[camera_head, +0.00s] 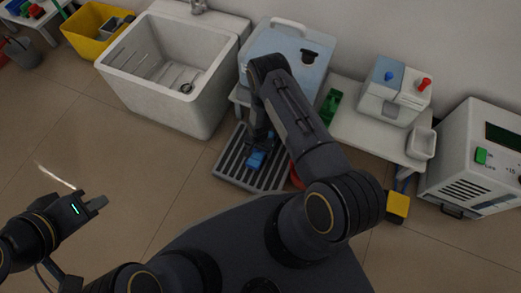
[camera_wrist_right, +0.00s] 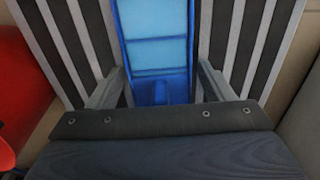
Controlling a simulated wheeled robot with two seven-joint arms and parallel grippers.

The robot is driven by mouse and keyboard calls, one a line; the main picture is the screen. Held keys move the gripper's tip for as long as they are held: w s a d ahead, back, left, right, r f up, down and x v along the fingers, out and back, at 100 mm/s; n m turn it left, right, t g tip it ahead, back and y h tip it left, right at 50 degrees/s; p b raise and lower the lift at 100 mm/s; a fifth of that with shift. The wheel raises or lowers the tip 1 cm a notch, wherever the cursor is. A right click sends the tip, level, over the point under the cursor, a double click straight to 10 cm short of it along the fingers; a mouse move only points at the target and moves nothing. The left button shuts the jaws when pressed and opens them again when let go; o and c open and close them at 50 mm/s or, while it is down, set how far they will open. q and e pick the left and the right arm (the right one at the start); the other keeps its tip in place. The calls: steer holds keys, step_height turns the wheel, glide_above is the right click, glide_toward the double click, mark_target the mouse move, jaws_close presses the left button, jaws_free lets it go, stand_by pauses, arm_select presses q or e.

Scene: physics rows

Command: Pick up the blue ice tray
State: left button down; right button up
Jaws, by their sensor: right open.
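The blue ice tray (camera_head: 257,158) lies on a dark slatted rack (camera_head: 228,172) on the floor, partly hidden by my right arm in the head view. In the right wrist view the tray (camera_wrist_right: 157,50) runs lengthwise away from me, with light blue compartments. My right gripper (camera_wrist_right: 160,72) is open, with one finger on each side of the tray's near end. Small gaps show between fingers and tray; I cannot tell whether they touch lower down. My left gripper (camera_head: 97,203) is off at the lower left over bare floor, far from the tray; its jaw state is unclear.
A white sink (camera_head: 160,105) stands behind left of the rack. A low white bench (camera_head: 350,130) behind right carries a light blue box (camera_head: 270,50), a green item (camera_head: 329,107) and a dispenser (camera_head: 393,95). Something red (camera_head: 296,176) is close to the rack's right.

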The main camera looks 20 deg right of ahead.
steer(key=shift+r, duration=0.1)
steer(key=c, duration=1.1)
